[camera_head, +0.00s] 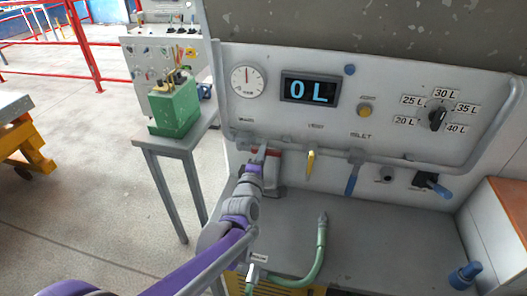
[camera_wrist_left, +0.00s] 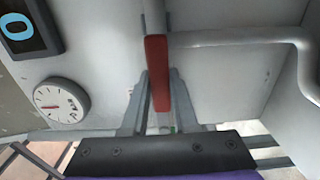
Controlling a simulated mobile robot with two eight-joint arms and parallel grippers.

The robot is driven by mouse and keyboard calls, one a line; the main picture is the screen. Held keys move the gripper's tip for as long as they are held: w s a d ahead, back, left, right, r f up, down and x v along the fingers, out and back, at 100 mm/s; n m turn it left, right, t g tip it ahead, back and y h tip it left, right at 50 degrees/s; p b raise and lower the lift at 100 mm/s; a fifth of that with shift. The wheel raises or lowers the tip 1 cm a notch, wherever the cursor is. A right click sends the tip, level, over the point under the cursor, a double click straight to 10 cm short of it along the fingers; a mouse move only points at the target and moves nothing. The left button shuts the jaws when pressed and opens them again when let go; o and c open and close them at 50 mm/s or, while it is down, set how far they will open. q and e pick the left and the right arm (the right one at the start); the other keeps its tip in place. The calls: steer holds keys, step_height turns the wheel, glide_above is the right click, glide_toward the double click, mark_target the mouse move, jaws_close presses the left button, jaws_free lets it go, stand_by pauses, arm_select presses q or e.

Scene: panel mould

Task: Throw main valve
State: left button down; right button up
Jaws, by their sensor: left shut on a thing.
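The main valve's red lever (camera_head: 273,152) is on the pipe at the lower left of the grey panel, partly hidden by my gripper. In the left wrist view the red lever (camera_wrist_left: 157,68) runs down from the pipe between my fingers. My left gripper (camera_head: 259,157) is shut on this lever, with one finger on each side of it (camera_wrist_left: 160,108). My right gripper is not in view.
The panel carries a round gauge (camera_head: 247,80), a display reading 0 L (camera_head: 310,89) and a black selector knob (camera_head: 437,119). A yellow lever (camera_head: 310,163) and a blue lever (camera_head: 352,179) hang to the right. A green hose (camera_head: 318,250) rises from the bench below.

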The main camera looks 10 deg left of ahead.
arm_select(q)
steer(key=shift+r, duration=0.1)
steer(key=c, duration=0.7)
jaws_free()
steer(key=shift+s, duration=0.1)
steer(key=s, duration=1)
steer(key=shift+s+a+b, duration=0.25)
steer(key=shift+s+b, duration=0.05)
steer(key=s+a+f+m+g, duration=0.1)
steer(key=s+f+m+g, duration=0.3)
steer(key=s+m, duration=0.2)
steer(key=s+a+f+m+g+p, duration=0.1)
steer(key=s+f+m+g, duration=0.3)
steer(key=s, duration=0.6)
steer(key=s+a+f+m+g+p, duration=0.1)
steer(key=s+a+f+m+g, duration=0.1)
steer(key=s+f+m+g, duration=0.2)
steer(key=shift+s+a+f+m+g+y, duration=0.1)
steer(key=shift+s+f+m, duration=0.15)
steer(key=shift+s+m, duration=0.4)
steer(key=shift+s+a+f+m+g+y, duration=0.1)
steer(key=shift+s+f+m, duration=0.1)
steer(key=shift+s+m, duration=0.4)
steer(key=shift+s+f+m+g+y, duration=0.1)
steer(key=shift+s+f+m, duration=0.15)
steer(key=shift+s+m, duration=0.35)
